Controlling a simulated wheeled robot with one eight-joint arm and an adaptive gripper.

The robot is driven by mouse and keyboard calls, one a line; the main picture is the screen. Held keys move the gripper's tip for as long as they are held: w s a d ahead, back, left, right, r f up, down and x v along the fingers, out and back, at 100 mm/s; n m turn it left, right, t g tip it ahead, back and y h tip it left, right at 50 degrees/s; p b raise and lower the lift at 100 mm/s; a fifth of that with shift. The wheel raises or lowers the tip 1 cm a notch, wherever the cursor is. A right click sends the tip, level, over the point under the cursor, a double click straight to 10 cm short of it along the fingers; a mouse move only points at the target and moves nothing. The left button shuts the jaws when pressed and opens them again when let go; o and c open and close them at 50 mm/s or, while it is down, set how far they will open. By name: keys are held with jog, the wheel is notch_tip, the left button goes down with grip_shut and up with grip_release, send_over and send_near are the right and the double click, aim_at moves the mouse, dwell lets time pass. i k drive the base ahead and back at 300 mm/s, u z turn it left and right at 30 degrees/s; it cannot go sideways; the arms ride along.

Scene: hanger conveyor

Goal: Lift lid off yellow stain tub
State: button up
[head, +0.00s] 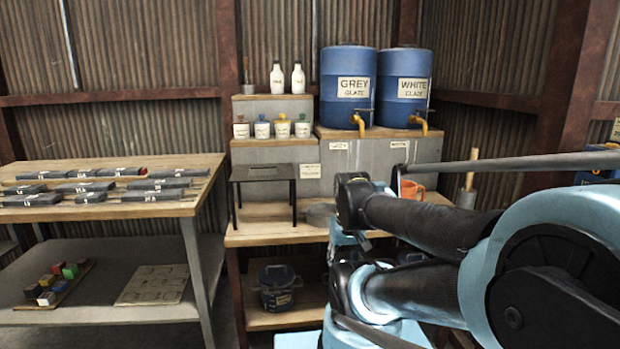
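Several small white tubs with coloured knobs on top stand in a row on the grey stepped shelf in the head view. The yellow-topped stain tub (282,129) is third from the left, upright, with its yellow lid (282,117) on it. A blue-topped tub (262,129) stands to its left and a green-topped tub (302,129) to its right. My arm reaches in from the right, with its dark and light-blue links folded in front of the bench. My gripper does not show; no fingers can be made out.
Two white bottles (298,78) stand on the step above the tubs. Blue glaze barrels, grey (347,62) and white (404,62), stand to the right with yellow taps. A small dark stand (262,174) is below the tubs. A table (185,207) with dark bars is at left.

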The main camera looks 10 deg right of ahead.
aim_at(282, 116)
jog(key=k, duration=1.3)
jog(key=z, duration=0.35)
jog(key=i, duration=1.5)
jog(key=u, duration=0.85)
jog(key=i, duration=0.7)
